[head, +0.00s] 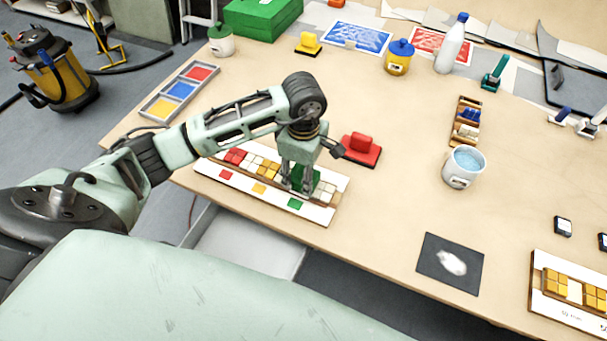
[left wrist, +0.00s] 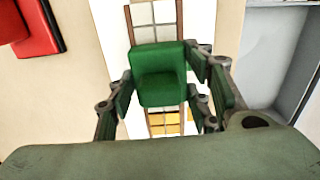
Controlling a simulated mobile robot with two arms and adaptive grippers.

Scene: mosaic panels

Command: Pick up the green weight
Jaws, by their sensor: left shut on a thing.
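The green weight (head: 307,179) is a dark green block with a raised grip. It is at the mosaic panel (head: 318,214), over its tiles near the right end. In the left wrist view the green weight (left wrist: 160,62) is between the finger pads. My left gripper (head: 298,183) is shut on its raised grip and partly hides it in the head view. I cannot tell whether the weight touches the tiles. My right gripper is not in view.
A red weight (head: 364,153) sits just right of my left gripper. A yellow weight (head: 308,44) stands at the back. A water cup (head: 463,170) and a tile tray (head: 465,122) stand to the right. A coloured tray (head: 181,92) lies at left. The table centre is clear.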

